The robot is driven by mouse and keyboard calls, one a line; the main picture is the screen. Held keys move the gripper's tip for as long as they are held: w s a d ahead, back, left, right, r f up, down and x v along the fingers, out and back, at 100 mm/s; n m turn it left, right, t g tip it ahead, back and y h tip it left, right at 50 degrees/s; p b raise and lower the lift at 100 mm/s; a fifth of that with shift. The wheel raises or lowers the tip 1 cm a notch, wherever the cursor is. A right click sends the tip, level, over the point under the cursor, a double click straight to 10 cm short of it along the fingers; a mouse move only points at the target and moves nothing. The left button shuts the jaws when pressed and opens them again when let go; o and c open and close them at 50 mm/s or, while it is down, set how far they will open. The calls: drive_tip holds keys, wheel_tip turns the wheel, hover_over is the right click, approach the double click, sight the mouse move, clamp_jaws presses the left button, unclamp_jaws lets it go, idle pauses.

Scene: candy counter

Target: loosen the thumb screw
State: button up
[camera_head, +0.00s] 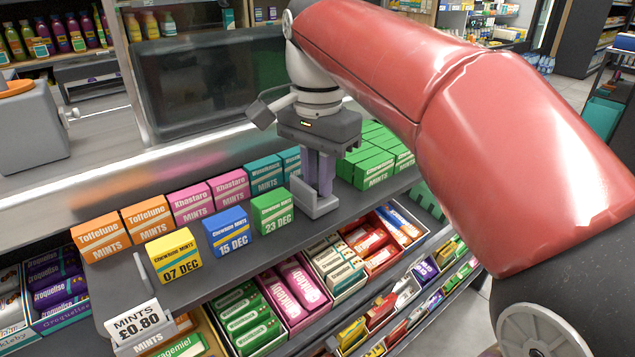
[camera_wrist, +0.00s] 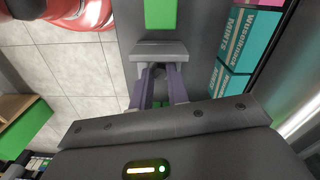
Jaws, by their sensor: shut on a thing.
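My gripper (camera_head: 322,190) points down at the right part of the grey shelf, over a grey L-shaped bracket (camera_head: 316,208). In the wrist view, the purple fingers of my gripper (camera_wrist: 158,78) come together at the bracket (camera_wrist: 160,50). They are shut on a small dark part at its near side, which looks like the thumb screw (camera_wrist: 158,68). The fingers hide most of the screw, so its shape and how far it is turned cannot be told. In the head view the screw is hidden behind the fingers and bracket.
A green 23 DEC box (camera_head: 272,212) stands just left of the bracket. Stacked green boxes (camera_head: 375,165) stand to the right, and teal mint boxes (camera_head: 263,174) behind. Blue (camera_head: 228,232) and yellow (camera_head: 174,256) dated boxes stand farther left. Bare shelf shows between them.

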drive_tip(key=n, duration=0.3)
idle(0.4)
drive_tip(key=shift+n, duration=0.3)
drive_tip(key=n, duration=0.3)
drive_tip(key=o, duration=0.5)
drive_tip(key=shift+r, duration=2.5)
